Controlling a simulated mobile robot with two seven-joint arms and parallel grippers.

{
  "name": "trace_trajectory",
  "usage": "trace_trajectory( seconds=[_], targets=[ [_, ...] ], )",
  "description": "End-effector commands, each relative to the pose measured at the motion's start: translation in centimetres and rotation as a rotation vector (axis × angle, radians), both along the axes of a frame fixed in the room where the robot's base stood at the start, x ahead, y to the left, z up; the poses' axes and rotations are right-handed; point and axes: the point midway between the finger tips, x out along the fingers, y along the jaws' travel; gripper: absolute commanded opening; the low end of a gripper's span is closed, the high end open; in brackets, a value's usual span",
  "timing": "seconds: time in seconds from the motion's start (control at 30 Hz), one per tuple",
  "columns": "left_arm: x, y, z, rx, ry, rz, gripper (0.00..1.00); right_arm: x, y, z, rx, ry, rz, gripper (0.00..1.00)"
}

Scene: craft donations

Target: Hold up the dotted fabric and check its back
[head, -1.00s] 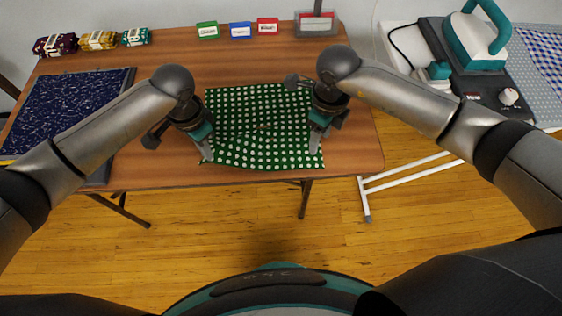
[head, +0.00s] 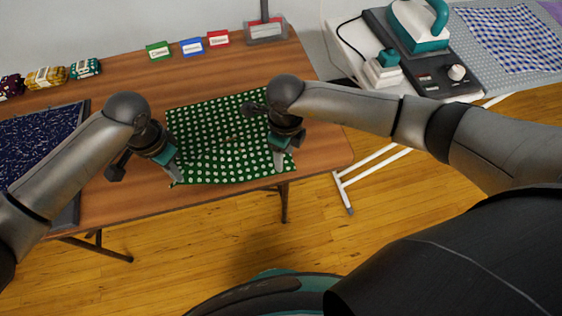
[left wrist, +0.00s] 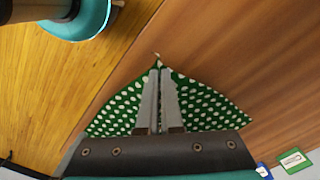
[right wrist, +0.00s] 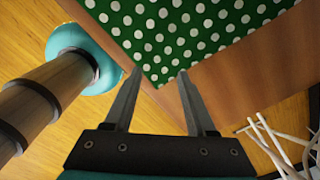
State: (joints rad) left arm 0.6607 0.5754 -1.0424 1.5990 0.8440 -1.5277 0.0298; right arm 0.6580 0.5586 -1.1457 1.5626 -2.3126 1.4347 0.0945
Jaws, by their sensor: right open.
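The green fabric with white dots (head: 212,128) lies on the wooden table, spread out with a few wrinkles near its middle. My left gripper (head: 177,177) is at its front left corner. In the left wrist view the fingers (left wrist: 159,70) are close together with the dotted fabric (left wrist: 115,112) pinched between them and rising to both sides. My right gripper (head: 279,164) is at the front right corner. In the right wrist view its fingers (right wrist: 159,72) are apart, with a corner of the fabric (right wrist: 185,28) reaching between the tips. The fabric's underside is not clearly visible.
A dark blue speckled cloth on a board (head: 35,145) lies at the left. Yarn bundles (head: 46,77), small labelled cards (head: 192,46) and a sign holder (head: 265,30) line the back. An ironing board with an iron (head: 418,24) stands at the right.

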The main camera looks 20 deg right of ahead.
Motion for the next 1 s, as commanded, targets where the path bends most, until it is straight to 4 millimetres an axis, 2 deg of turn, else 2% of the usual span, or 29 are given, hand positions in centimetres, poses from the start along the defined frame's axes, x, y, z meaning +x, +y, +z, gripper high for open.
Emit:
trace_trajectory(
  seconds=[0.2,0.67,1.0],
  targets=[
    [0.0,0.0,0.0,0.0,0.0,0.0,0.0,-0.1,0.0,-1.3,-0.001,0.0,0.002,0.56],
    [0.0,0.0,0.0,0.0,0.0,0.0,0.0,-0.1,0.0,-1.6,-0.001,0.001,0.002,0.56],
    [0.0,0.0,0.0,0.0,0.0,0.0,0.0,-0.1,0.0,-1.6,-0.001,0.001,0.002,0.38]
  ],
)
